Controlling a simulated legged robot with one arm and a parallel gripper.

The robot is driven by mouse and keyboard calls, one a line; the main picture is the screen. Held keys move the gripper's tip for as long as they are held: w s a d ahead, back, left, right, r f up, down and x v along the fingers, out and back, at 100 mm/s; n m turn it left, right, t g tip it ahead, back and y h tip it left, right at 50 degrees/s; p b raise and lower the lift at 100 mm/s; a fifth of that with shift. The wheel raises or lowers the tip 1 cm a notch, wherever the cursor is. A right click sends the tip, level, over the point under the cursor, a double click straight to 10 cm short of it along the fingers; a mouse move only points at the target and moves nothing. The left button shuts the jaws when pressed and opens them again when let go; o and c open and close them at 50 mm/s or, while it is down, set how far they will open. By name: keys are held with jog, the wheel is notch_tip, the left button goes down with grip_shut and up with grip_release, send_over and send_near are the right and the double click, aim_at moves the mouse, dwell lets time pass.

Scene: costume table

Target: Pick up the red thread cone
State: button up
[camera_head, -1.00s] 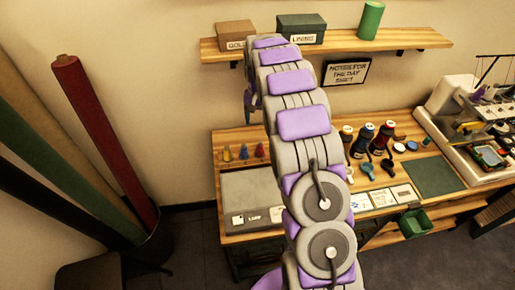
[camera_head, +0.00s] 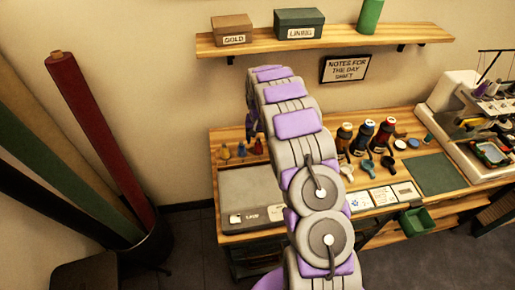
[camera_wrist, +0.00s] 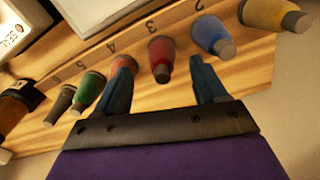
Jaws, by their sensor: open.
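The red thread cone (camera_wrist: 161,56) stands by the number 3 on a wooden strip in the wrist view, in a row of coloured cones. It also shows at the table's back left in the head view (camera_head: 258,146). My gripper (camera_wrist: 160,66) is open and empty, one finger to each side of the red cone in the picture. The left finger overlaps an orange cone (camera_wrist: 121,66); the right finger is near the blue cone (camera_wrist: 211,35). I cannot tell whether the fingers are level with the red cone.
A yellow cone (camera_wrist: 272,12), green cone (camera_wrist: 88,92) and dark cone (camera_wrist: 61,104) share the row. A grey box (camera_head: 250,190) lies in front. A shelf (camera_head: 330,43) hangs above.

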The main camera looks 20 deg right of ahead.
aim_at(258, 142)
jog(key=f, duration=0.2)
jog(key=f+b, duration=0.1)
jog(key=f, duration=0.1)
jog(key=shift+w+d, duration=0.15)
jog(key=shift+d, duration=0.05)
jog(key=shift+a+f, duration=0.15)
jog(key=shift+f, duration=0.15)
jog(key=shift+a, duration=0.35)
jog(key=shift+c, duration=0.3)
jog(key=shift+d, duration=0.35)
jog(key=c, duration=0.8)
jog(key=shift+c, duration=1.2)
jog(key=shift+a, duration=0.2)
